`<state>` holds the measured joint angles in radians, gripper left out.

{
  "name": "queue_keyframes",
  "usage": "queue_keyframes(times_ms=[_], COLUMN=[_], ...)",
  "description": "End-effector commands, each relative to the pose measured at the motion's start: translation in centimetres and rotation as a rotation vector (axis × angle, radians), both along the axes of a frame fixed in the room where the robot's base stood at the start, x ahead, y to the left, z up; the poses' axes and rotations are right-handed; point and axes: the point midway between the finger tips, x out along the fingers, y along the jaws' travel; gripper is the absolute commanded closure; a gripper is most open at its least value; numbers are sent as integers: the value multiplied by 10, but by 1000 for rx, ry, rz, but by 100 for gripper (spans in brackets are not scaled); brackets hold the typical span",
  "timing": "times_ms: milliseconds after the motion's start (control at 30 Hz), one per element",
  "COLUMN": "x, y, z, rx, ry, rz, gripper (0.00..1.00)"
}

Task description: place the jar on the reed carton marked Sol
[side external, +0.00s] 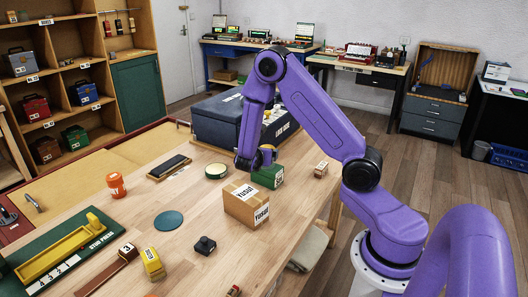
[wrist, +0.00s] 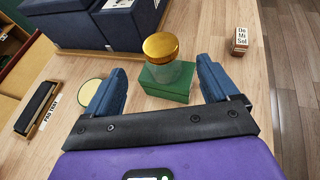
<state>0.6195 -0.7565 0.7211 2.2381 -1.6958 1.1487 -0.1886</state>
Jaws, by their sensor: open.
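The jar (wrist: 166,66) has a gold lid and a clear body. In the wrist view it stands upright on a green carton (wrist: 165,88). In the side view the jar (side external: 267,154) shows small and partly covered, above the green carton (side external: 264,177), whose white label is hard to read in full. My gripper (side external: 246,164) is beside the jar at about its height. In the wrist view my gripper's blue fingers (wrist: 160,90) are spread apart, one to each side of the jar and carton. Nothing is held.
A brown carton marked Yusuf (side external: 246,204) stands close in front of the green carton. A large dark blue case (side external: 215,125) is behind. A small block (side external: 320,169) stands right, a round tin (side external: 216,171) left. A teal disc (side external: 169,221) lies on open table.

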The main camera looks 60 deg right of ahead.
Motion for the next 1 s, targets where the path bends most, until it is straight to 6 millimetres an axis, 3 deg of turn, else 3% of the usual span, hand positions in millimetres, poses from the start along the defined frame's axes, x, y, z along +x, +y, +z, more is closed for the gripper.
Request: queue_keyframes(times_ms=[267,433,733,1000], x=[-10,-40,-131,-232], y=[23,64,156,232], z=[15,38,59,72], rx=[34,185,632,1049], ry=[-40,-158,-287,-201], rz=[-29,-133,-363,-573], gripper=[12,12,12,12])
